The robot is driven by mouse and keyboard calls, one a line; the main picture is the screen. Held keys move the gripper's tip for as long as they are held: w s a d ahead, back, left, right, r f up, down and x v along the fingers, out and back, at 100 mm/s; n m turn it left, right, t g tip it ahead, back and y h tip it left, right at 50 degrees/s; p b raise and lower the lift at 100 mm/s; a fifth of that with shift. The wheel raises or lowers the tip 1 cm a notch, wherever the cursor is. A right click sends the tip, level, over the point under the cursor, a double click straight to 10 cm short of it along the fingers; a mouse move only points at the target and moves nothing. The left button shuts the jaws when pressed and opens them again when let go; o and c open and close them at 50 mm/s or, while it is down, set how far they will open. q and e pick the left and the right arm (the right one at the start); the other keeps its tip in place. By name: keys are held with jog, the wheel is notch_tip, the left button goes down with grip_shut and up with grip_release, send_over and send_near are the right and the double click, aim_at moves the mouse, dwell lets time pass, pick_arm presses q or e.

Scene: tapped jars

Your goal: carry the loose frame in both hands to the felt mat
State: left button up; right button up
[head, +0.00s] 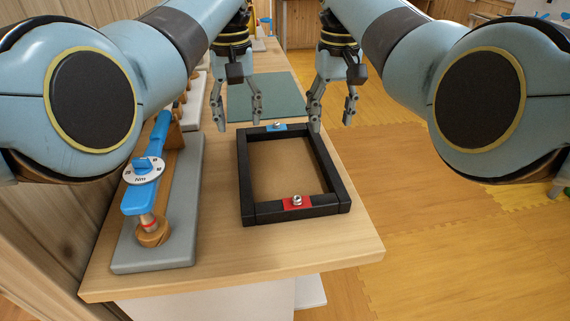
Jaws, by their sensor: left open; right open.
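The loose frame (246,174) is a black rectangle lying flat on the wooden table. It has a blue patch with a small metal fitting on its far side and a red patch with a metal fitting on its near side. The green felt mat (268,92) lies flat on the table beyond the frame. My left gripper (237,123) is open and empty near the frame's far left corner. My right gripper (331,124) is open and empty near its far right corner. I cannot tell whether either touches the frame.
A blue tool with a white dial (143,171) rests on a wooden support on a grey base (185,232) at the table's left. More items stand behind it, partly hidden by my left arm. The table's (330,247) right and near edges drop to a yellow floor.

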aim_at(243, 158)
pick_arm(q)
jog(key=shift+s+f, duration=0.1)
jog(key=shift+f, duration=0.3)
pick_arm(e)
jog(key=shift+s+f, duration=0.1)
jog(key=shift+f, duration=0.3)
pick_arm(q)
notch_tip(243, 158, down, 8)
jog(key=shift+r, duration=0.25)
pick_arm(e)
notch_tip(243, 158, down, 8)
jog(key=shift+r, duration=0.25)
pick_arm(q)
jog(key=shift+f, duration=0.35)
pick_arm(e)
jog(key=shift+f, duration=0.35)
pick_arm(q)
jog(key=shift+f, duration=0.8)
pick_arm(e)
jog(key=shift+f, duration=0.85)
pick_arm(q)
grip_shut()
pick_arm(e)
grip_shut()
